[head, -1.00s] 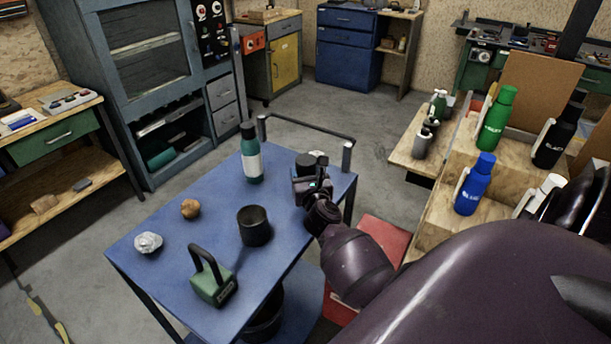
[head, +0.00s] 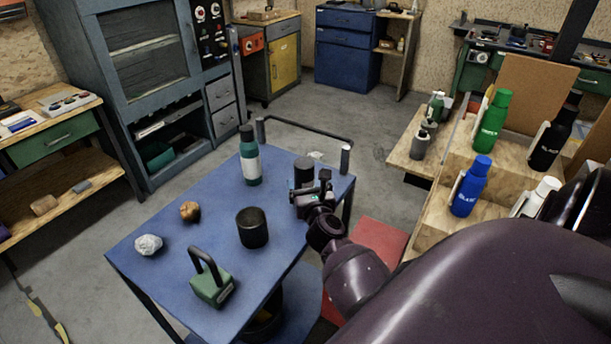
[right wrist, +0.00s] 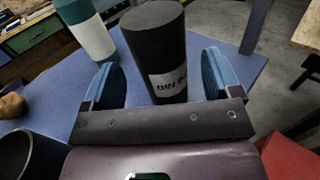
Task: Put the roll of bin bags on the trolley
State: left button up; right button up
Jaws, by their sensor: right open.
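The roll of bin bags (head: 304,172) is a black cylinder with a white label. It stands upright on the blue top of the trolley (head: 185,270), near its right edge. In the right wrist view the roll (right wrist: 157,50) stands beyond and between the two blue finger pads, with its label facing me and clear gaps on both sides. My right gripper (head: 314,190) is open just on the near side of the roll and partly hides its base in the head view. My left gripper is in neither view.
The trolley also holds a teal-and-white bottle (head: 250,160), a dark cup (head: 252,228), a green block with a handle (head: 211,280), a brown lump (head: 190,211) and a crumpled silver ball (head: 148,244). A wooden stand with bottles (head: 468,188) is at right.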

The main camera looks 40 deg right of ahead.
aim_at(307, 183)
jog(key=shift+v, duration=2)
jog(key=shift+f, duration=0.1)
